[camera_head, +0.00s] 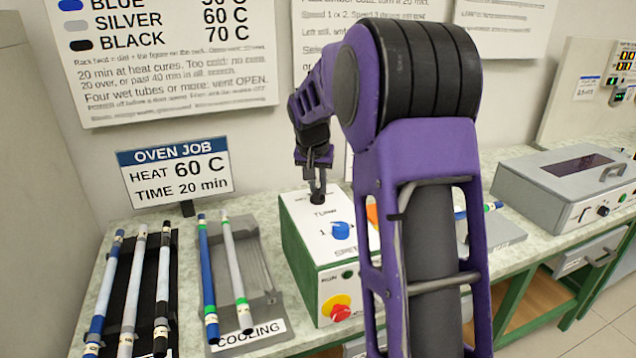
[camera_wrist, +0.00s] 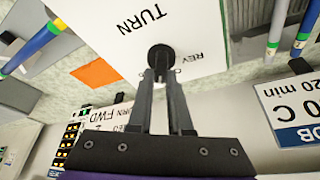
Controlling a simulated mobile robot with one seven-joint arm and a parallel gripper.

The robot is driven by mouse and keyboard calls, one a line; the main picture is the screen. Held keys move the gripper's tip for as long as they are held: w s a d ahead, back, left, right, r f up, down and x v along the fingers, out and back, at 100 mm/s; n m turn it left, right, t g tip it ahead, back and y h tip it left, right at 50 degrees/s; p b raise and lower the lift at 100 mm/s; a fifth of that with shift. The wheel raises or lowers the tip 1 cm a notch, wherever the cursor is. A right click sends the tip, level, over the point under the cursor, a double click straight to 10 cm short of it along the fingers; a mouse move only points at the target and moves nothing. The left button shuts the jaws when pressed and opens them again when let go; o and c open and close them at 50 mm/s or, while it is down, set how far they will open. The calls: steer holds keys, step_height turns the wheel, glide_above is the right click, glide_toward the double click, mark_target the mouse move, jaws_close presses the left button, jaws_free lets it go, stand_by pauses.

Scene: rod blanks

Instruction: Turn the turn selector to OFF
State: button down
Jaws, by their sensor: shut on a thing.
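The turn selector is a small black round knob on the white top panel of a green control box (camera_head: 318,268). In the wrist view the turn selector (camera_wrist: 160,55) sits between the word TURN and the label REV. My gripper (camera_head: 318,190) reaches down to it from behind; in the wrist view its two fingertips (camera_wrist: 161,76) are closed on the knob's sides. The fingers hide part of the panel around the knob. No OFF mark is readable, and I cannot tell where the knob points.
On the same box are a blue speed knob (camera_head: 341,231) and a red stop button (camera_head: 340,312) on yellow. A cooling rack (camera_head: 262,290) with rods stands left of the box, and a grey oven (camera_head: 565,190) stands right. My arm hides the bench behind it.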

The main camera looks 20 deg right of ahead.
steer(key=n+y+p, duration=0.1)
steer(key=n, duration=0.2)
steer(key=shift+r+n, duration=0.1)
steer(key=shift+n, duration=0.2)
steer(key=shift+n+t+y+p, duration=0.3)
steer(key=shift+n+y+p, duration=0.4)
steer(key=shift+n, duration=0.5)
steer(key=c, duration=0.8)
jaws_free()
steer(key=shift+c, duration=0.2)
steer(key=p+v, duration=0.1)
steer(key=v, duration=1.6)
steer(key=shift+a+r, duration=0.1)
